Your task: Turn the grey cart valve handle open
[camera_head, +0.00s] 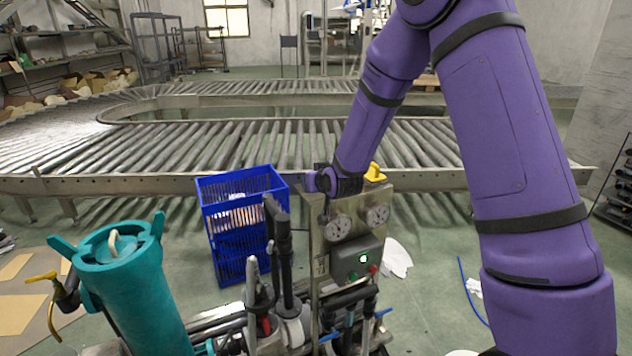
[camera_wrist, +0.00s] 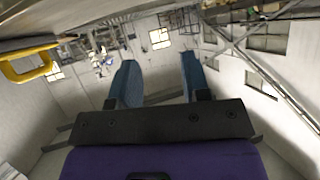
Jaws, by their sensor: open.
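The grey cart (camera_head: 320,262) stands in the lower middle of the head view, with a metal panel carrying two round gauges. Its yellow valve handle (camera_head: 375,172) sits on top of the panel, at the right. In the wrist view the yellow handle (camera_wrist: 28,66) is at the upper left, outside the space between my fingers. My gripper (camera_wrist: 158,75) is open, with two blue fingers apart and nothing between them. In the head view my wrist is at the panel's upper left, to the left of the handle; the fingertips cannot be made out there.
A teal cylinder (camera_head: 130,285) with its own yellow handle (camera_head: 40,278) stands at the lower left. A blue crate (camera_head: 228,245) is left of the cart, behind upright dark lances (camera_head: 283,250). A roller conveyor (camera_head: 200,150) runs behind. Floor to the right of the cart is mostly clear.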

